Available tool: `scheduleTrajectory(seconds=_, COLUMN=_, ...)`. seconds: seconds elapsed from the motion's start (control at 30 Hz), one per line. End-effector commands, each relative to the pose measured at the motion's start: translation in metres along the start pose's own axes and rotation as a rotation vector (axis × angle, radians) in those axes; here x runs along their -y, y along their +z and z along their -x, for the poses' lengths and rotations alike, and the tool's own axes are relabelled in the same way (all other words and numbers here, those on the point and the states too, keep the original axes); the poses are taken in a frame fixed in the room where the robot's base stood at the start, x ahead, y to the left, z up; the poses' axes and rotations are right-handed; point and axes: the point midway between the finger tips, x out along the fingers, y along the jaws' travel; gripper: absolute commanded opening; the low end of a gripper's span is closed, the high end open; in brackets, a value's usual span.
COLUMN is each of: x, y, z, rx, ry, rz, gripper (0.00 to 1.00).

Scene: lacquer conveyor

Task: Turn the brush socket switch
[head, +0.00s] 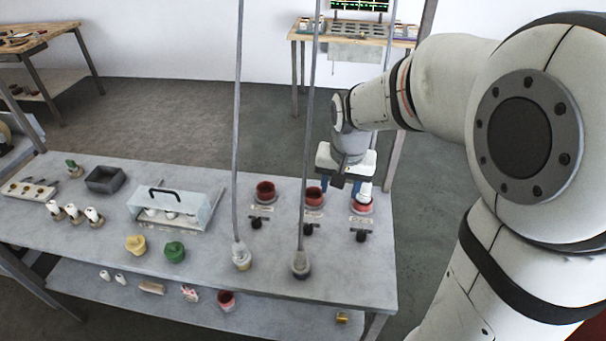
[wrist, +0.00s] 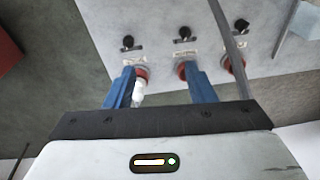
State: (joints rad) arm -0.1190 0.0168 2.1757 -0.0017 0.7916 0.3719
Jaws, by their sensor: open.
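Three red sockets stand in a row on the grey table: left (head: 265,191), middle (head: 314,196) and right (head: 361,205). Each has a small label, too small to read, and a black switch knob in front: left (head: 256,223), middle (head: 308,230), right (head: 361,236). A white piece (head: 364,191) stands in the right socket and also shows in the wrist view (wrist: 138,93). My gripper (head: 346,182) is open and empty above the middle and right sockets. In the wrist view its blue fingers (wrist: 158,70) are apart, and all knobs lie clear beyond the fingertips.
Two thin grey poles with round feet (head: 242,258) (head: 301,266) rise from the table, one close to the middle knob. A clear-covered case (head: 176,208) with a black handle, a dark tray (head: 105,179), and yellow (head: 136,245) and green (head: 174,251) pieces are farther left.

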Motion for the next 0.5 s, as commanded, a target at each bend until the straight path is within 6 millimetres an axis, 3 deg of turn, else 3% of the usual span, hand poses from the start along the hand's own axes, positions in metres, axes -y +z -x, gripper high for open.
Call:
scheduleTrajectory(seconds=0.03, x=0.01, y=-0.009, z=-0.026, rx=0.025, ry=0.008, rz=-0.019, gripper=0.5)
scheduleTrajectory(seconds=0.3, x=0.054, y=-0.041, z=-0.134, rx=0.108, ry=0.047, rz=-0.143, gripper=0.5)
scheduleTrajectory(seconds=0.5, x=0.07, y=-0.047, z=-0.181, rx=0.136, ry=0.067, rz=-0.194, gripper=0.5)
